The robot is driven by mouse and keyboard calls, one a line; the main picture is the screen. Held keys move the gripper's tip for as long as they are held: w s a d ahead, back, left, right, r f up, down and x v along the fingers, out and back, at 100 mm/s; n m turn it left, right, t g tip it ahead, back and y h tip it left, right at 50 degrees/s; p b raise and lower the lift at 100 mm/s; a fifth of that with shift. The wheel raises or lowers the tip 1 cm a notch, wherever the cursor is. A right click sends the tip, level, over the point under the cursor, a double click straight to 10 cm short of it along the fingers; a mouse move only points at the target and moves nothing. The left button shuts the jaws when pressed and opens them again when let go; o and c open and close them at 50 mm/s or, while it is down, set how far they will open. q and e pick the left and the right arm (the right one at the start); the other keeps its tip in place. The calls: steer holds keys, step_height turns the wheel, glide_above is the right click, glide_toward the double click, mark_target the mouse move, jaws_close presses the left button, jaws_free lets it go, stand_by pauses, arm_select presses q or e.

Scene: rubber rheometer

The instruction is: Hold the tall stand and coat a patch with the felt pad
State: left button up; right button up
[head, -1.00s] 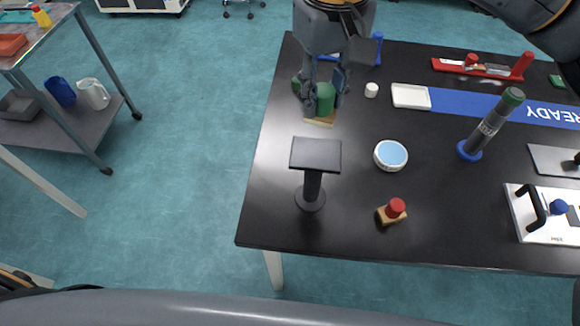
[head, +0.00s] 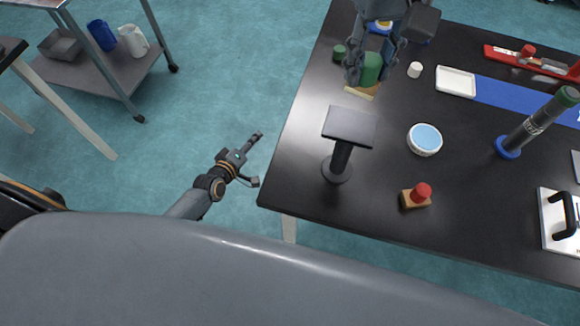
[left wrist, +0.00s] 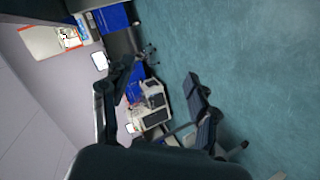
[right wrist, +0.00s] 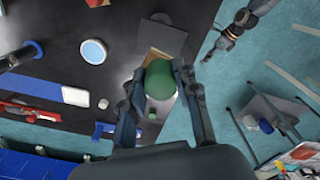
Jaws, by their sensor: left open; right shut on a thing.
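The tall stand (head: 350,126) is black with a square top and round foot; it is upright near the table's left edge. My right gripper (head: 370,72) is shut on the green-handled felt pad (head: 371,66), its tan base (head: 361,91) facing down, just beyond the stand. The right wrist view shows the green handle (right wrist: 160,80) between the fingers, with the stand's top (right wrist: 160,36) past it. My left gripper (head: 254,160) is open and empty over the floor, left of the stand and apart from it. A white dish with pale blue contents (head: 425,139) is right of the stand.
A wooden block with a red knob (head: 416,196) is at the table's front. A dark cylinder on a blue base (head: 530,128), a white tray (head: 456,82), a small white cup (head: 415,70) and a green piece (head: 339,52) stand around. A trolley (head: 90,75) is at far left.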

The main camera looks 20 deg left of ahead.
mark_target(337, 149)
arm_select(q)
steer(key=w+d+r+n+t+h, duration=0.1)
steer(key=w+r+n+t, duration=0.15)
steer(key=r, duration=0.55)
steer(key=w+d+r+n+t, duration=0.1)
steer(key=w+r+n, duration=0.15)
steer(key=r, duration=0.45)
steer(key=d+r+n+h, duration=0.3)
steer(key=d+r, duration=0.3)
steer(key=r, duration=0.1)
steer(key=s+d+r+n+g+h, duration=0.2)
steer(key=s+d+r+h, duration=0.25)
steer(key=d, duration=0.25)
steer(key=s+d+n+g+h, duration=0.25)
steer(key=s+n, duration=0.35)
steer(key=s, duration=1.3)
steer(key=x, duration=1.2)
steer(key=shift+w+d+r, duration=0.2)
steer(key=shift+d+r, duration=0.1)
steer(key=shift+c, duration=0.5)
jaws_close()
